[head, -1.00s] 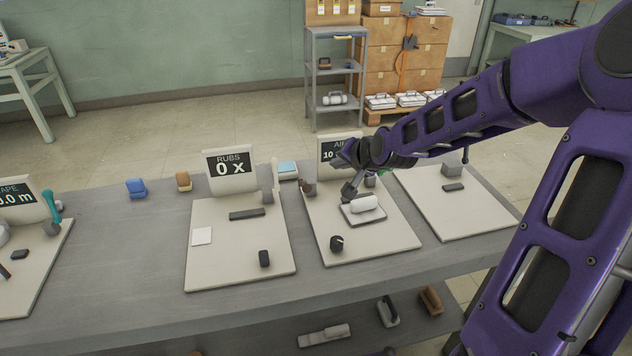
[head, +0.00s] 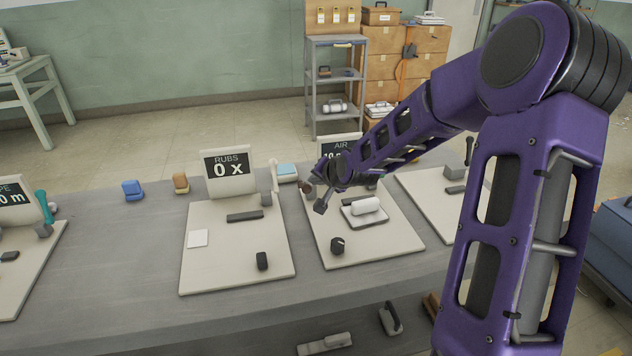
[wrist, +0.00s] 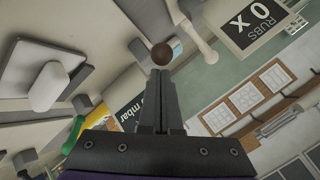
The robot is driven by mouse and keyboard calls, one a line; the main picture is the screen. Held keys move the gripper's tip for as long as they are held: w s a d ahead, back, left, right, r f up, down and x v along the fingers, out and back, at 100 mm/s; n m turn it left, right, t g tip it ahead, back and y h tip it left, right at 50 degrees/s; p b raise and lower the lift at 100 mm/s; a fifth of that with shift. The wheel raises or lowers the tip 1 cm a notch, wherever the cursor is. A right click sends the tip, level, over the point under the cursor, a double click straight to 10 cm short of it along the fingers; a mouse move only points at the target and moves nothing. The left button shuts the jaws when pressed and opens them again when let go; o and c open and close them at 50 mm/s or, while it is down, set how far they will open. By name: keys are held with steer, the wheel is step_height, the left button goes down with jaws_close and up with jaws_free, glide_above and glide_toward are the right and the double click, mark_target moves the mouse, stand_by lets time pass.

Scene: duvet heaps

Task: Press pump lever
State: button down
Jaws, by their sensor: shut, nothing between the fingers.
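The air station board (head: 395,247) carries a white cylinder (head: 366,206) on a dark-edged plate; the cylinder also shows in the wrist view (wrist: 48,86). A round brown knob (head: 305,187) is at the board's back left; in the wrist view the brown knob (wrist: 162,54) is just beyond my fingertips. I cannot tell whether they touch, or whether the knob belongs to the pump lever. My gripper (head: 320,208) is shut and empty, left of the white cylinder. Its fingers lie together in the wrist view (wrist: 160,74). My arm partly covers the air display (head: 340,146).
The "RUBS" board (head: 225,267) lies to the left, with its display (head: 228,168) and a pale upright handle (head: 274,176) close to my gripper. A black knob (head: 338,246) stands on the air board's front. Another board (head: 420,190) lies to the right.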

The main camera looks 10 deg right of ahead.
stand_by(0.4)
steer(key=shift+s+f, duration=0.25)
steer(key=shift+f, duration=0.05)
